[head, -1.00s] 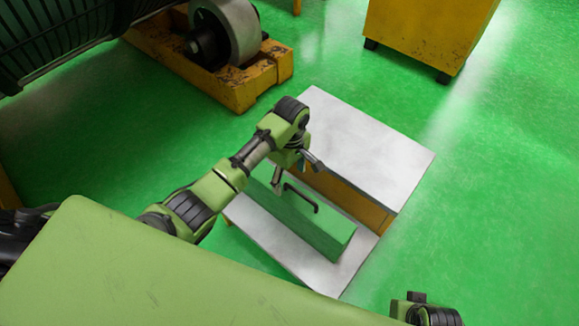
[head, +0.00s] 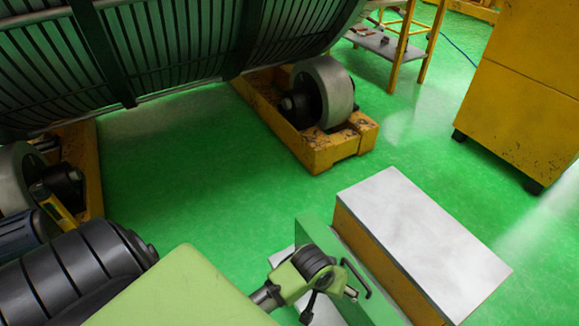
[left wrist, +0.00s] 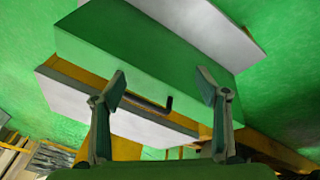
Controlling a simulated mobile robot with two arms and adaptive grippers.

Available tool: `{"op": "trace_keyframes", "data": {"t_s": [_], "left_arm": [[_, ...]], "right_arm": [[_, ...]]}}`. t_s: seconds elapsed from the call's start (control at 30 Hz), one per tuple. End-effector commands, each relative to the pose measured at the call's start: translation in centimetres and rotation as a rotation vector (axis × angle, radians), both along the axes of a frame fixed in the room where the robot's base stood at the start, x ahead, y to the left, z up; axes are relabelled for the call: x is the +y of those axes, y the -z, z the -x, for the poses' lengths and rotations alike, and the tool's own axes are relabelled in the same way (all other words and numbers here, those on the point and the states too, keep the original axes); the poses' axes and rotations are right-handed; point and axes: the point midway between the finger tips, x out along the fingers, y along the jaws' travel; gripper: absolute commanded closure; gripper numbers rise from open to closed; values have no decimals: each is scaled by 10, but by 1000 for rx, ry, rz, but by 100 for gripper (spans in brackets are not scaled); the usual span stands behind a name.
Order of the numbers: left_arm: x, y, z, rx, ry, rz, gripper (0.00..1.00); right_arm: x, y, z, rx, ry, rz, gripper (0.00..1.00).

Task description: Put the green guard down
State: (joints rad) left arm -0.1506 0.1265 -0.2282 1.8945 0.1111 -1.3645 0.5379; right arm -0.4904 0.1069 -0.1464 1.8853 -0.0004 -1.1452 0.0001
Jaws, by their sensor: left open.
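The green guard (head: 372,289), a long green block with a black bar handle (head: 358,278), stands on the lower white step against the yellow side of the higher step. My left gripper (head: 330,299) is above the guard beside the handle. In the left wrist view the gripper (left wrist: 166,90) is open, its two fingers spread wide. The handle (left wrist: 157,104) shows between them and looks free of both. The guard (left wrist: 150,50) lies beyond the fingers. My arm hides part of the guard in the head view. My right gripper is not in view.
The stepped stand has a white top (head: 420,240) and a lower white ledge (head: 330,312). A yellow roller base (head: 320,150) and a large ribbed drum (head: 180,50) are behind. A yellow cabinet (head: 520,100) stands at right. Green floor between them is clear.

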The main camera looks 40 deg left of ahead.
Motion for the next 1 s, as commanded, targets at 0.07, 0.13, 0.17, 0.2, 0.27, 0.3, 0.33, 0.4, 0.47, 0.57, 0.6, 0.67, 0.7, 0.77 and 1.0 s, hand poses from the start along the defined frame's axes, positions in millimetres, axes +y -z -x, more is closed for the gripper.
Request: {"op": "trace_keyframes", "data": {"t_s": [0.07,0.13,0.17,0.2,0.27,0.3,0.33,0.4,0.47,0.57,0.6,0.67,0.7,0.77,1.0], "left_arm": [[14,34,47,25,128,-69,33],[25,54,79,39,232,-125,33],[29,61,90,44,273,-146,33],[33,68,103,49,318,-169,33],[39,75,118,56,371,-195,33],[41,78,125,59,397,-208,33],[43,80,129,61,411,-215,33],[44,82,133,62,430,-223,33],[44,83,134,62,436,-226,33],[44,83,133,62,435,-225,33],[44,83,133,63,434,-225,33],[44,83,133,63,434,-225,33],[44,83,133,63,433,-223,33],[44,83,133,63,433,-223,33],[44,85,136,72,434,-222,33]], "right_arm": [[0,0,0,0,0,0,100],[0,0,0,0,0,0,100],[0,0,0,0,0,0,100],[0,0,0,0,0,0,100],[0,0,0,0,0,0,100],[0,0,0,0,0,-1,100],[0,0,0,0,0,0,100],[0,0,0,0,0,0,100],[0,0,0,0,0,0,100],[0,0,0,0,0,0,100],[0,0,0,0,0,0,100],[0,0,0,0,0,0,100],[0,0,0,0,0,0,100],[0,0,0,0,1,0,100],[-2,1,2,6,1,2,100]]}}
